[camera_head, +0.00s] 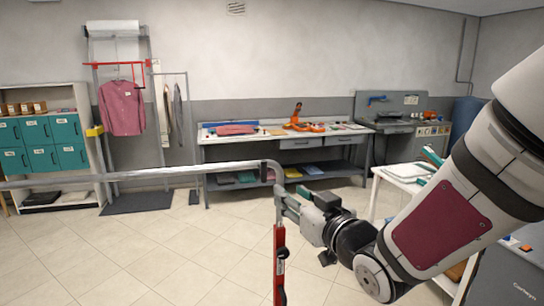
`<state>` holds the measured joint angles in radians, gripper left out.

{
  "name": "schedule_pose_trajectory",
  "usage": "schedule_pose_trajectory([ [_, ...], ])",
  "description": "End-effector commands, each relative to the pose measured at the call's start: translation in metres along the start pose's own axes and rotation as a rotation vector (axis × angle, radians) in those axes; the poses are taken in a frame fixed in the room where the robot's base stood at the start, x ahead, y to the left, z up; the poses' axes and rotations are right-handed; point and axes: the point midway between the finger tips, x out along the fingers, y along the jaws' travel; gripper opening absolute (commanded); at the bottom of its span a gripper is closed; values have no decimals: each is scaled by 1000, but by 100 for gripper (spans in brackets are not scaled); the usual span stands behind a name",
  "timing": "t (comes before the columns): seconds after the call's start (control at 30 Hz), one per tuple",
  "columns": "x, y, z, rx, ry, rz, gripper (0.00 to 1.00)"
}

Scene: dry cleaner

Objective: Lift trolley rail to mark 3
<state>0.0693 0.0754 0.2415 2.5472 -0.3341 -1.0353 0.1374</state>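The trolley rail (180,173) is a grey horizontal bar crossing the view from the left edge. It bends down at its right end into an upright, which meets a red post (280,262) with a dark fitting on it. My gripper (283,206) is at this bend, with its fingertips at the upright just above the red post. The fingers overlap the upright in this view, and I cannot tell whether they are closed on it. No numbered mark can be read on the post. The rail's far left end is out of view.
A long workbench (286,139) with cloths and tools stands along the back wall. A white table (381,175) is at the right, partly behind my arm. A garment rack with a red shirt (122,108) and teal lockers (40,131) stand at left. Tiled floor is open between.

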Motion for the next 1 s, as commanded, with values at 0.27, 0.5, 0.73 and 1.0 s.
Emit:
schedule_pose_trajectory([
  [0.27, 7, -5, -5, 8, 37, -20, 36],
  [0.5, 26, -5, -4, 7, 36, -20, 36],
  [0.73, 63, -6, -5, 9, 35, -20, 36],
  [1.0, 112, -8, -7, 10, 34, -20, 36],
])
